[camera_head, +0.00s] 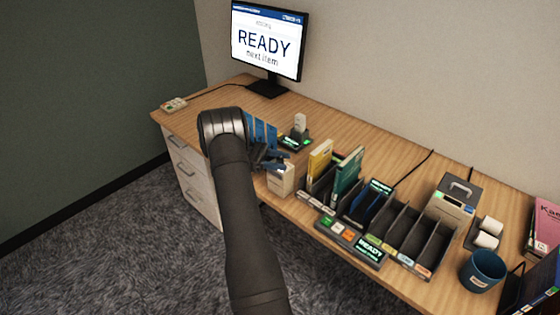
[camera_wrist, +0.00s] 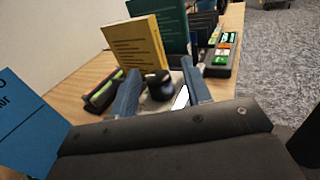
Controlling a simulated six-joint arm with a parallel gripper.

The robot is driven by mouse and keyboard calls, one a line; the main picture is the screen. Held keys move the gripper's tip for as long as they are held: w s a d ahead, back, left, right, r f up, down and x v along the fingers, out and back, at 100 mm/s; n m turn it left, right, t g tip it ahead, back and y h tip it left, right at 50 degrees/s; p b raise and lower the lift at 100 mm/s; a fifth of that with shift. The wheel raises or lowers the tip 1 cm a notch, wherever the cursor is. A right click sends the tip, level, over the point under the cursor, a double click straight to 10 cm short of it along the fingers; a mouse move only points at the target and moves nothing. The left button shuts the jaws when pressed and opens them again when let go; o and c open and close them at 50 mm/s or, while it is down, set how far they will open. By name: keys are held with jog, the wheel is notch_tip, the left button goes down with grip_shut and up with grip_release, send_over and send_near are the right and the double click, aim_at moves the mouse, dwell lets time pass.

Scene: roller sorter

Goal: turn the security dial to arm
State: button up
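The dial looks to be the dark round knob (camera_wrist: 160,86) on a small pale box, seen between my fingers in the wrist view. In the head view the pale box (camera_head: 281,181) stands near the desk's front edge, and my gripper (camera_head: 272,160) is just above and behind it, hiding the knob. My gripper (camera_wrist: 161,92) is open, with one blue finger on each side of the knob. I cannot tell whether either finger touches it. The dial's markings and setting are not readable.
A slotted rack (camera_head: 405,232) holds a yellow book (camera_head: 319,160) and a green book (camera_head: 347,172), close right of the box. A scanner in a dock (camera_head: 298,135) stands behind. The monitor (camera_head: 267,42) reads READY. The desk's left end is mostly clear.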

aim_at(281, 159)
jog(key=r, duration=0.4)
jog(key=shift+s+d+r, duration=0.15)
jog(key=shift+d+r, duration=0.05)
jog(key=shift+r, duration=0.1)
jog(key=s+d+r, duration=0.6)
jog(key=d, duration=0.3)
jog(key=shift+s+d+r, duration=0.15)
jog(key=shift+r, duration=0.05)
jog(key=shift+o, duration=0.3)
